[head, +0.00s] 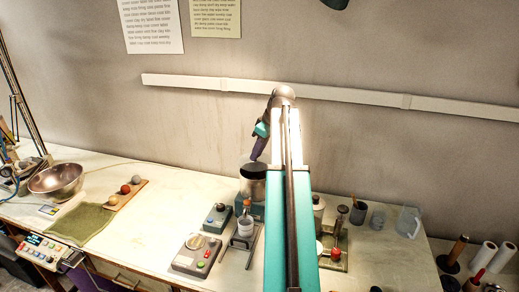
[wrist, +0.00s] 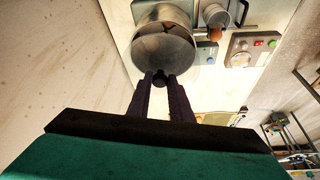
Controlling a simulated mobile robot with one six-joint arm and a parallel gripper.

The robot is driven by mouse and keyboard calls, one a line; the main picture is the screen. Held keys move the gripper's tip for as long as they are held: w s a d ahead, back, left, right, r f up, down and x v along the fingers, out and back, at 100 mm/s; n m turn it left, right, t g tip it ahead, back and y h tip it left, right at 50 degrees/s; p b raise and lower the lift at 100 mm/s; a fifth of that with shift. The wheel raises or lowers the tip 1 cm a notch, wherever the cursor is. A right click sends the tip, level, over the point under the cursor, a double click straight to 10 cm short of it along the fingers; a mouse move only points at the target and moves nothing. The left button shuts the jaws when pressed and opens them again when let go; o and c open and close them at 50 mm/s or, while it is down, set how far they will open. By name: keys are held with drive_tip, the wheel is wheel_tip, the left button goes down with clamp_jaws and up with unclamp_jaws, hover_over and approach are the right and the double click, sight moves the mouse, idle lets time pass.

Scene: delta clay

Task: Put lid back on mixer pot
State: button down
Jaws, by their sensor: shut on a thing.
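In the wrist view my gripper (wrist: 161,82) is shut on a small black knob.
A metal bowl (head: 57,181) and green cloth (head: 80,222) lie further left.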

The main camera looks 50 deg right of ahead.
sight(258, 162)
drive_tip(key=shift+f+b, duration=0.65)
drive_tip(key=shift+f, duration=1.05)
drive_tip(key=shift+s, duration=0.2)
idle(0.3)
drive_tip(key=shift+f, duration=0.15)
idle(1.4)
drive_tip(key=c, duration=1.5)
unclamp_jaws()
drive_tip(key=shift+o, duration=0.2)
drive_tip(key=o, duration=0.4)
drive_tip(key=shift+o, duration=0.2)
drive_tip(key=shift+s, duration=0.1)
